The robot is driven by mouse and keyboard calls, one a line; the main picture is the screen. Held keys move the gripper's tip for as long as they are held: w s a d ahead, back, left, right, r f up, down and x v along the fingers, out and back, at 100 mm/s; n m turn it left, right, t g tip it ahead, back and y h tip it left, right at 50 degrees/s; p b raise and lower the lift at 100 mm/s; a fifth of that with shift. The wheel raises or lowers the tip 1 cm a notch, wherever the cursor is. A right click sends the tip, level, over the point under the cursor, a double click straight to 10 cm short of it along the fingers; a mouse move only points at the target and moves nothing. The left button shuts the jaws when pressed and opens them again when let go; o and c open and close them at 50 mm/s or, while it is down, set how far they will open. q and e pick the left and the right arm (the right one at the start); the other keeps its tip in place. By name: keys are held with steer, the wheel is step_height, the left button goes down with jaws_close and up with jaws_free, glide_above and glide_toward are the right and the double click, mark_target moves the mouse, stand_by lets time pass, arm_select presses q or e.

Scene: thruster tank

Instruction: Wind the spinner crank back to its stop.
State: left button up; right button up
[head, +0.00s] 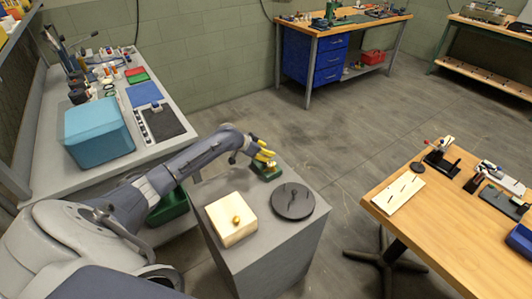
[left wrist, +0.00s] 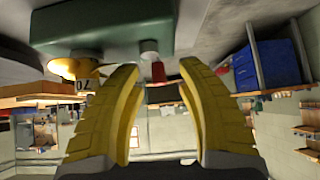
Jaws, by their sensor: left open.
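A small green device (head: 267,172) stands at the back of a grey pedestal and is partly hidden by my left gripper (head: 264,154). In the left wrist view the device's green body (left wrist: 105,27) fills the upper part of the picture, with a brass-coloured piece (left wrist: 75,68) and a pale stub with a red tip (left wrist: 158,72). I cannot tell for sure which piece is the spinner crank. My left gripper's yellow fingers (left wrist: 158,75) are open, with nothing clearly held. The red tip shows between the fingertips in that view; contact is not visible. My right gripper is not in view.
A grey bench with a blue-green box (head: 98,134) stands left. A wooden table (head: 440,220) stands right, with open floor between.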

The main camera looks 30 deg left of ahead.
arm_select(q)
steer(key=shift+w+f, duration=0.15)
steer(key=shift+f, duration=0.05)
jaws_close()
stand_by(0.3)
steer(key=shift+r, duration=0.1)
